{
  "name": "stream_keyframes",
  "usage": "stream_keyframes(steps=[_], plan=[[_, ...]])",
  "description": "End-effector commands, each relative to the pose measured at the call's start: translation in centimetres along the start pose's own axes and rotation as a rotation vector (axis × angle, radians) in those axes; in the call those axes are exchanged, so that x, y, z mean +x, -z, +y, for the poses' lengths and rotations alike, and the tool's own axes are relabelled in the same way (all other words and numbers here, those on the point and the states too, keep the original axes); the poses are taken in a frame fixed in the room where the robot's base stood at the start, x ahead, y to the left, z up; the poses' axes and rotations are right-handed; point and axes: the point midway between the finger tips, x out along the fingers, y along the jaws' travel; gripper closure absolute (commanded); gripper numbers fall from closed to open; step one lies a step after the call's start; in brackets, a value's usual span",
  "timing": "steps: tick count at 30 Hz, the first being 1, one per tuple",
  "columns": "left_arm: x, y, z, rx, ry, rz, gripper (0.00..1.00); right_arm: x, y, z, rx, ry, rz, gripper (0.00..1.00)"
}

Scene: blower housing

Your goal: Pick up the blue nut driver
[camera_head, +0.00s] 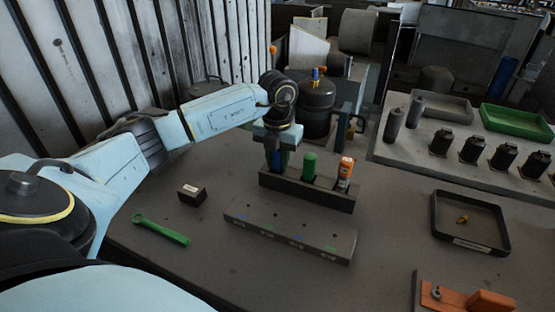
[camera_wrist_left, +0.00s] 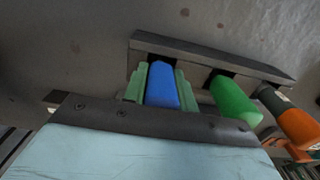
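The blue nut driver (camera_wrist_left: 162,86) stands in the left slot of a dark rack (camera_head: 330,198); its blue handle also shows in the head view (camera_head: 284,160). My left gripper (camera_head: 277,160) is over that slot, fingers pointing down. In the left wrist view its greenish fingers (camera_wrist_left: 161,84) lie close along both sides of the blue handle, with no clear gap, so it looks shut on it. The handle's lower end is hidden in the slot. My right gripper is not in view.
A green driver (camera_head: 309,166) and an orange one (camera_head: 345,172) stand in the same rack, just to the right. A grey labelled block (camera_head: 290,232) lies in front. A green wrench (camera_head: 161,230) and a small black box (camera_head: 192,194) lie left. A black tray (camera_head: 470,222) sits right.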

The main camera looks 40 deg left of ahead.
Motion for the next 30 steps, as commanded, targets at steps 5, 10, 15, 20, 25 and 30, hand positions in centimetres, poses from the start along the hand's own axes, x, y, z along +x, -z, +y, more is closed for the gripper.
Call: stream_keyframes(steps=[5, 10, 15, 20, 25, 30], plan=[[-0.1, 0.0, 0.0, 0.000, 0.000, -0.001, 1.00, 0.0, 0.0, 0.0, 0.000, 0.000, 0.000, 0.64], [-0.1, 0.0, 0.0, -0.001, 0.000, -0.001, 1.00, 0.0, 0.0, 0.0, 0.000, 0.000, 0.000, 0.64], [-1.9, -0.1, 0.0, 0.000, 0.001, -0.004, 1.00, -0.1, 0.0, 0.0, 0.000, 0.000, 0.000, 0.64], [-5.2, -0.1, 0.0, -0.001, 0.001, -0.005, 1.00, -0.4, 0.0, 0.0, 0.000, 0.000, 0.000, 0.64], [-8.3, -0.1, 0.0, 0.001, 0.001, -0.003, 1.00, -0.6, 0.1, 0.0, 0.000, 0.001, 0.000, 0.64], [-9.8, 0.0, 0.0, 0.000, 0.000, -0.002, 1.00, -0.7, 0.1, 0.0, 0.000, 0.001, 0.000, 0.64]])
